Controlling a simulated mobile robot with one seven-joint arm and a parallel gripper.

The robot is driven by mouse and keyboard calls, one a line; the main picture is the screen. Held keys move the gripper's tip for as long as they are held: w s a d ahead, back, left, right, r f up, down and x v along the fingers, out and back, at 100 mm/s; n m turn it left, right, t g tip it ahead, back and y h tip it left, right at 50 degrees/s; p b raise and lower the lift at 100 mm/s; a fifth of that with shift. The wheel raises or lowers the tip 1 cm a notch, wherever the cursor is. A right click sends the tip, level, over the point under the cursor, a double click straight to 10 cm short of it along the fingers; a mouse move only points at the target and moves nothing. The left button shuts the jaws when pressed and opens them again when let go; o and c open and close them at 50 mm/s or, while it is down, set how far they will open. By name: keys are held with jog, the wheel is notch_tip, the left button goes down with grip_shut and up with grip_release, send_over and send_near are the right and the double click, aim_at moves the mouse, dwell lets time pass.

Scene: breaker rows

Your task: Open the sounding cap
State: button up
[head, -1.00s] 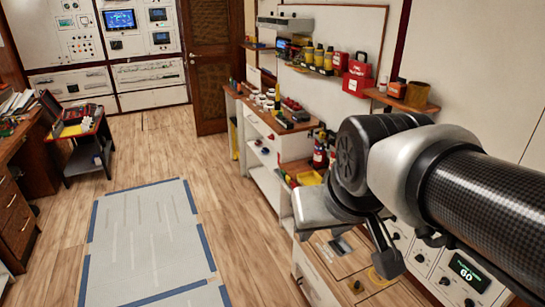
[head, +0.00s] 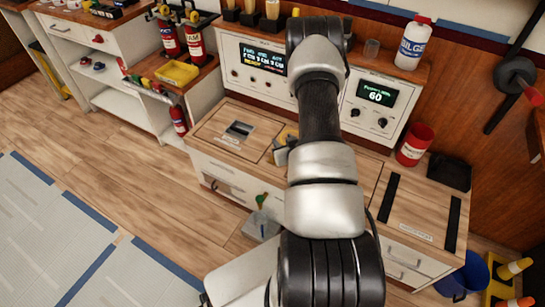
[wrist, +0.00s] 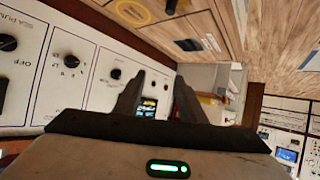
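A yellow round fitting, which looks like the sounding cap (wrist: 133,12), sits in the wooden top at the upper edge of the wrist view. In the head view a yellow piece (head: 287,133) shows beside my arm on the counter, partly hidden; I cannot tell for sure that it is the same fitting. My gripper (wrist: 157,88) is open, with two dark fingers apart and nothing between them. It is apart from the fitting in the wrist view. In the head view my arm hides most of the gripper.
A white control panel (head: 262,62) with knobs and displays stands behind the counter. A red can (head: 415,145) and a white bottle (head: 413,43) are on the right. A dark recessed plate (head: 240,128) is in the counter's left part. The floor at left is clear.

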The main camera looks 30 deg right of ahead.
jog(key=s+a+f+m+t+b, duration=0.1)
jog(key=s+f, duration=0.2)
jog(key=f, duration=0.3)
jog(key=s+f+b, duration=0.2)
jog(key=s+f, duration=0.2)
jog(key=f, duration=0.2)
jog(key=b+x, duration=0.1)
jog(key=x, duration=0.4)
jog(key=b+x, duration=0.1)
jog(key=x, duration=0.5)
jog(key=b+x, duration=0.2)
jog(key=x, duration=0.4)
jog(key=shift+w+r, duration=0.25)
jog(key=shift+r, duration=0.05)
grip_shut()
